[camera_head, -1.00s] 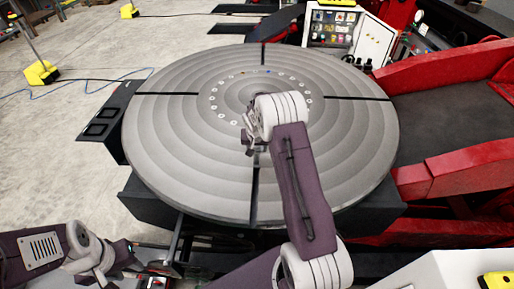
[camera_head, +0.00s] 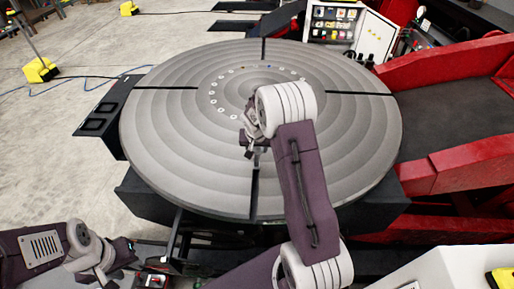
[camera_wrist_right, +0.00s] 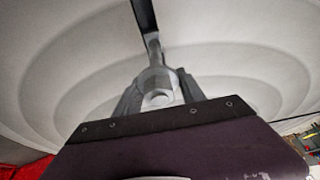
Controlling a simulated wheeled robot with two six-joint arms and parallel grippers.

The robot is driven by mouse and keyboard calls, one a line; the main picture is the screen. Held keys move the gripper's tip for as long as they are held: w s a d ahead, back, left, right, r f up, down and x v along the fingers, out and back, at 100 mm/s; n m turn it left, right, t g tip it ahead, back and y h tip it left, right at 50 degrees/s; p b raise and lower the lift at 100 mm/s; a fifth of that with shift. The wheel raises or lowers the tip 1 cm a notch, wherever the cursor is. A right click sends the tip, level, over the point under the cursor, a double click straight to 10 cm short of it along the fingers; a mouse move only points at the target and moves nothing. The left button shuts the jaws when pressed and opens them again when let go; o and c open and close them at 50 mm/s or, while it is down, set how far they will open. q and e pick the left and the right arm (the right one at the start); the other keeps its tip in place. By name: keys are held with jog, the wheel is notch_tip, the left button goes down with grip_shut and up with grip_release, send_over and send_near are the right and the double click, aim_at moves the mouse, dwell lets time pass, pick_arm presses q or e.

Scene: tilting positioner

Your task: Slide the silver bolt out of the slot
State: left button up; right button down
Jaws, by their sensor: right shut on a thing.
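The silver bolt (camera_wrist_right: 158,82) shows in the right wrist view, with its hex head toward the camera. My right gripper (camera_wrist_right: 160,92) is shut on it, one finger on each side. A dark slot (camera_wrist_right: 147,20) in the round grey table runs away beyond the bolt.
The round grey table (camera_head: 170,150) has several slots and a ring of small holes. A red frame (camera_head: 450,165) stands close on its right. A white control panel (camera_head: 350,30) stands behind it. The table top left of my right arm is clear.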

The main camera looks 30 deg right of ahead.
jog(key=shift+s+a+b, duration=0.55)
jog(key=shift+s+b, duration=0.2)
jog(key=shift+s, duration=0.15)
jog(key=shift+s+a+b, duration=0.5)
jog(key=shift+s+b, duration=0.25)
jog(key=shift+s, duration=0.1)
jog(key=s+a+b, duration=0.4)
jog(key=s+b, duration=0.1)
jog(key=s, duration=0.1)
jog(key=shift+s, duration=0.4)
dwell(0.3)
jog(key=shift+a, duration=0.15)
dwell(0.3)
jog(key=s+a+b, duration=0.3)
jog(key=s+a, duration=0.1)
jog(key=s, duration=0.3)
dwell(1.1)
jog(key=shift+a+b, duration=0.15)
jog(key=shift+b, duration=0.15)
